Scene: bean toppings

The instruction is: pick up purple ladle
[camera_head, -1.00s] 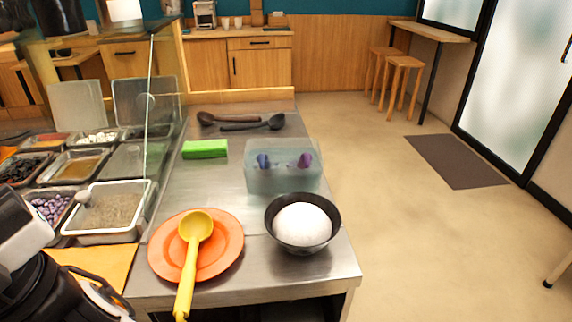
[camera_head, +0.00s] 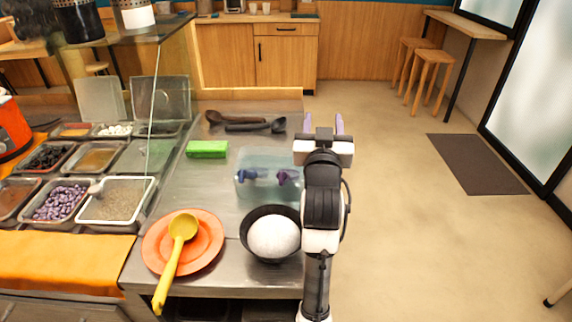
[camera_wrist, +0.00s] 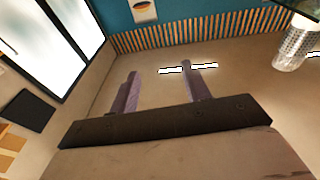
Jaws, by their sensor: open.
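A clear blue-tinted container (camera_head: 262,192) stands on the steel counter. Inside it are a bluish-purple piece (camera_head: 249,173) at left and a purple piece (camera_head: 287,176) at right, perhaps ladle parts; their lower parts are blurred by the container. My gripper (camera_head: 324,123) is raised to the right of the container, its two purple fingers apart and pointing up in the picture. In the wrist view the open fingers (camera_wrist: 165,90) have nothing between them; the container is not in that view.
A black bowl (camera_head: 250,241) with a white ball (camera_head: 273,236) stands before the container. An orange plate (camera_head: 208,257) holds a yellow ladle (camera_head: 170,263). A green block (camera_head: 207,149) and dark ladles (camera_head: 238,119) lie behind. Topping trays and a glass guard are left; open floor is right.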

